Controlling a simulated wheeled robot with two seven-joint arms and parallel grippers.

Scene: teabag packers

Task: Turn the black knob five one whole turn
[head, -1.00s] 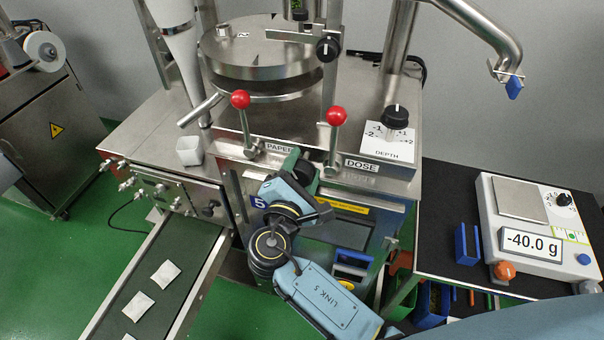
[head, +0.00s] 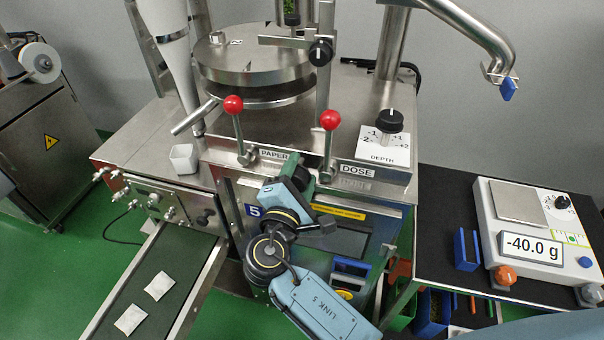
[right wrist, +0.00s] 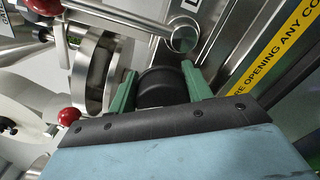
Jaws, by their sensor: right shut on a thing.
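The black knob (right wrist: 163,88) sits between the two green fingers of my right gripper (right wrist: 160,92) in the right wrist view. The fingers press on its opposite sides, so the gripper is shut on it. In the head view my right gripper (head: 300,176) reaches the front of the steel machine, just below the PAPER and DOSE labels. A blue label "5" (head: 255,211) shows to its left. The knob is mostly hidden there by the gripper, and I see no mark on it that shows how far it is turned. My left gripper is not in view.
Two red-balled levers, PAPER (head: 233,105) and DOSE (head: 330,120), rise just above my gripper. A DEPTH knob (head: 389,121) is on the machine top. A belt with teabags (head: 159,286) lies at left. A scale (head: 526,225) reading -40.0 g stands at right.

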